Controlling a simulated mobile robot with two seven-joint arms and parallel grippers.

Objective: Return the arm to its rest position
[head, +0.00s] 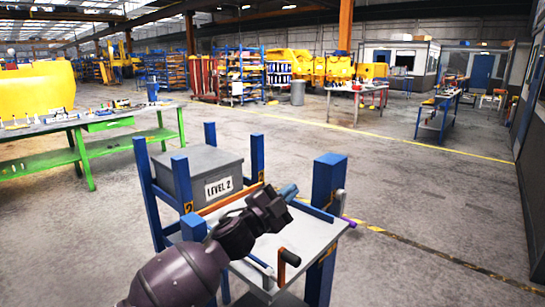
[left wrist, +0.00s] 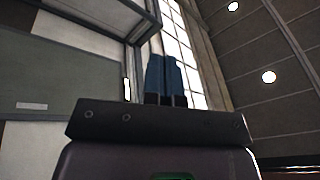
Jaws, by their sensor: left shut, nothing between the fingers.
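My left arm (head: 180,275) comes in from the bottom left of the head view and reaches over a blue-posted stand. My left gripper (head: 288,191) is at its end, above the stand's grey top, with its blue fingers pointing up and to the right. In the left wrist view the two blue fingers (left wrist: 166,78) stand side by side, shut, with nothing between them. Behind them are a wall, windows and a roof with round lamps. My right gripper is not in view.
The stand has blue posts (head: 322,187), a grey top (head: 310,236) and a grey box (head: 205,169) labelled "LEVEL 2". An orange-handled part (head: 290,257) is at its front. A green workbench (head: 100,145) stands left. Open concrete floor (head: 430,190) lies right.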

